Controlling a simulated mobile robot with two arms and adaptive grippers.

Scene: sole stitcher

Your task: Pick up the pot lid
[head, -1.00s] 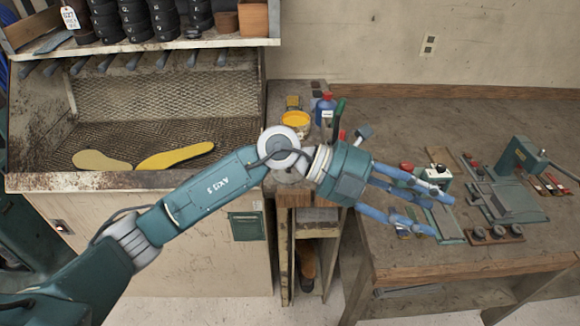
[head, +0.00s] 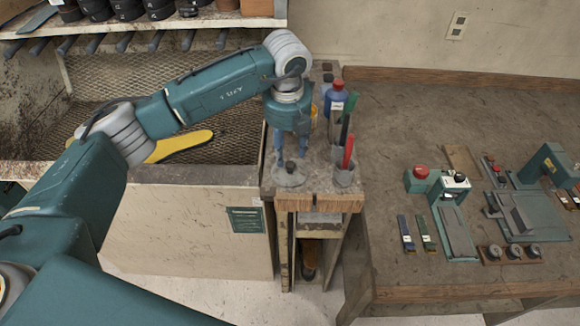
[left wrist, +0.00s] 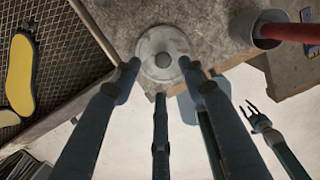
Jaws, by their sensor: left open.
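The pot lid (head: 291,180) is a grey round disc with a dark knob, lying flat on the narrow wooden stand near its front edge. In the head view my left gripper (head: 290,152) points down just above the lid. Its fingers are apart, spread around the knob area, and hold nothing. Contact with the lid cannot be told. What looks like my right gripper (left wrist: 256,112) is small at the right of the left wrist view.
A grey cup (head: 345,174) with a red-handled tool (head: 349,150) stands close to the lid's right. A blue bottle (head: 336,96) stands behind. A mesh-lined bin with a yellow sole (head: 180,145) is to the left, a workbench (head: 390,135) with tools to the right.

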